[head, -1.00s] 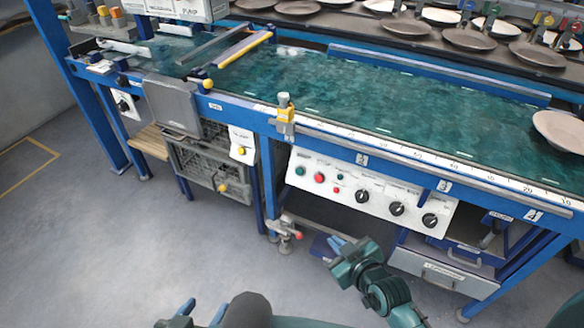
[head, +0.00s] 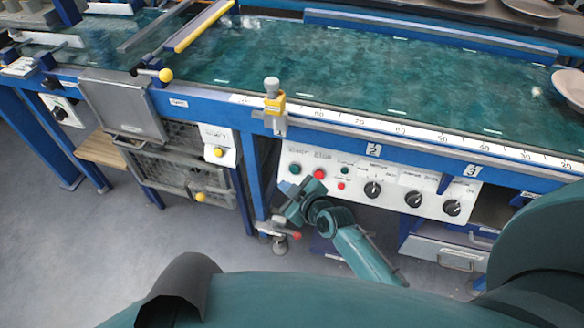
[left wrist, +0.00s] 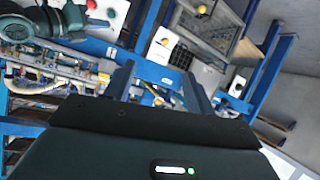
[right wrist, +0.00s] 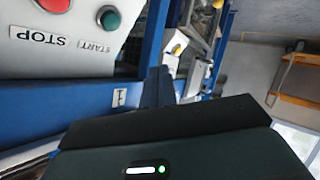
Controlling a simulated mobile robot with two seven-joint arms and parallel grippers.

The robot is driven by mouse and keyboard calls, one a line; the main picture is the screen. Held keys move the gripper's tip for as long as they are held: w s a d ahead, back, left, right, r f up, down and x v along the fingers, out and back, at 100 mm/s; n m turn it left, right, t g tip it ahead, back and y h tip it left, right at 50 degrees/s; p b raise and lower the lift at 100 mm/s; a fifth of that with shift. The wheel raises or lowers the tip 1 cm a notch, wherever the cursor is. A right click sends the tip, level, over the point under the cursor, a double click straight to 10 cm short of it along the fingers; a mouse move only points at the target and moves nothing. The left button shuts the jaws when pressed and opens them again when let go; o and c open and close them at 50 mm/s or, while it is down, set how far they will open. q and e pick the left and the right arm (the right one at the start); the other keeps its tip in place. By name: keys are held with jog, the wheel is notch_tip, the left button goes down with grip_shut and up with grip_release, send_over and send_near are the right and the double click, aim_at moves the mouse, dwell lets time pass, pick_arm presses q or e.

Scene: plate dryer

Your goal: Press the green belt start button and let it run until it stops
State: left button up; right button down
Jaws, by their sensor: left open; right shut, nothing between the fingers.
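The green start button (head: 295,168) is at the left end of the white control panel (head: 330,195), left of the red stop button (head: 320,174). It shows larger in the right wrist view (right wrist: 108,18), above the START label. My right gripper (head: 287,188) is shut and empty, just below the green button in the head view; contact cannot be seen. Its closed fingers (right wrist: 155,88) show below and right of the button in the right wrist view. My left gripper (left wrist: 158,84) is open and empty, seen only in the left wrist view. The green belt (head: 350,75) spans the table.
Black knobs (head: 413,199) line the panel's right part. A plate (head: 570,88) lies at the belt's right end. Grey crates (head: 185,170) stand under the table at left. A blue leg stands left of the panel.

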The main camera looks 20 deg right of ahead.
aim_at(295, 169)
pick_arm(q)
jog(key=shift+s+a+f+m+t+b, duration=0.2)
jog(key=shift+a+t+b, duration=0.35)
jog(key=shift+b, duration=1.6)
jog(key=shift+s+a+f+m+t+b, duration=0.15)
jog(key=shift+s+a+t+b, duration=0.3)
jog(key=shift+b, duration=1.7)
pick_arm(e)
jog(key=shift+w+d+f, duration=0.7)
jog(key=shift+w+f, duration=0.05)
jog(key=shift+w, duration=0.3)
jog(key=shift+w+d+f, duration=0.75)
jog(key=shift+w, duration=0.35)
jog(key=shift+w+d+f, duration=0.7)
jog(key=shift+w+f, duration=0.05)
jog(key=shift+w, duration=0.3)
pick_arm(q)
jog(key=shift+w, duration=0.15)
jog(key=shift+f, duration=0.1)
jog(key=shift+f+b, duration=0.3)
jog(key=shift+b, duration=0.05)
pick_arm(e)
jog(key=shift+w+d+f, duration=0.15)
jog(key=shift+w+d, duration=0.05)
jog(key=shift+w, duration=0.15)
